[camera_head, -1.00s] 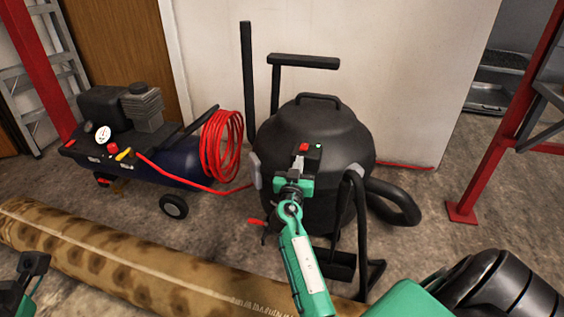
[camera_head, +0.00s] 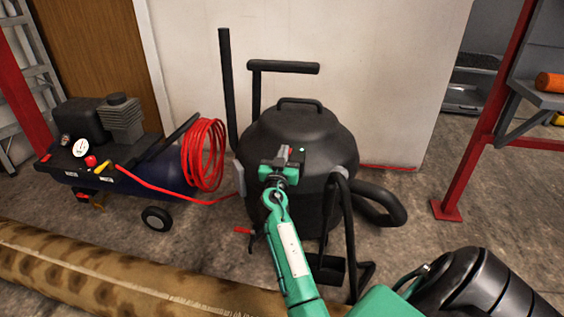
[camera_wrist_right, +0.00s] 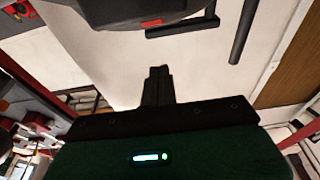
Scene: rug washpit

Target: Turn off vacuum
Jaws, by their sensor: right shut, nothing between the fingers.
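The vacuum (camera_head: 318,130) is a black drum with a domed lid, standing upright against the pale wall. A small green light (camera_head: 302,150) shows on its front; the red switch beside it is hidden behind my gripper in the head view. In the right wrist view the vacuum's dark body (camera_wrist_right: 125,10) is at the top, with a red part (camera_wrist_right: 152,22) on its underside in that picture. My right gripper (camera_head: 284,153) is shut and empty, in front of the vacuum's upper front. In the wrist view its closed fingers (camera_wrist_right: 157,85) look apart from the vacuum. My left gripper is out of view.
A compressor (camera_head: 125,165) with a coiled red hose (camera_head: 203,155) stands to the left. A rolled patterned rug (camera_head: 110,280) lies across the front. The vacuum's black hose (camera_head: 380,205) curls at its right. A red post (camera_head: 490,120) and a shelf (camera_head: 545,100) stand at right.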

